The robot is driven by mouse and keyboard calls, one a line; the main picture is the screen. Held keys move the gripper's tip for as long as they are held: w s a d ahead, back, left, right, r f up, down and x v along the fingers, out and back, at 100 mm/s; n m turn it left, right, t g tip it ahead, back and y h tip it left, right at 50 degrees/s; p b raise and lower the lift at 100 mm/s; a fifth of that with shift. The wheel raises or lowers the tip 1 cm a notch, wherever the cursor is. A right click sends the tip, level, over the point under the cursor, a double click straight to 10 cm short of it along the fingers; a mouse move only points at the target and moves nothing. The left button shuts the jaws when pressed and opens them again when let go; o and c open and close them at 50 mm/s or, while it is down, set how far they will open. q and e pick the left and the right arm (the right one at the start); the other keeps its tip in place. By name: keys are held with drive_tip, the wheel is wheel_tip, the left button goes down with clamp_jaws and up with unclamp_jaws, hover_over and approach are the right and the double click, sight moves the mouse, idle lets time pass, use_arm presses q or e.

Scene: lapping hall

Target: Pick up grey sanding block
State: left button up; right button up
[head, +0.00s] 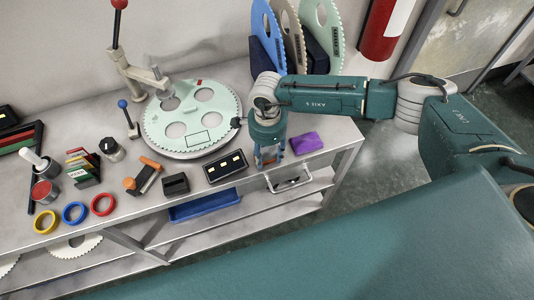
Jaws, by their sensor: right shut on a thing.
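My right gripper (269,160) points down at the front edge of the bench, between a black box with lit windows and a purple block. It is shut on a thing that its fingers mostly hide. My left gripper is not in view.
The purple block (306,143) is close on the right, the black box (225,167) close on the left. A large toothed disc (158,134) lies behind. Coloured rings (74,212) and small tools fill the left. Toothed discs (267,35) stand at the back. A lower shelf (275,212) runs beneath.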

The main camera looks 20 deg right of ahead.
sight(267, 154)
wheel_tip(267, 154, up, 20)
drive_tip(key=b, duration=0.5)
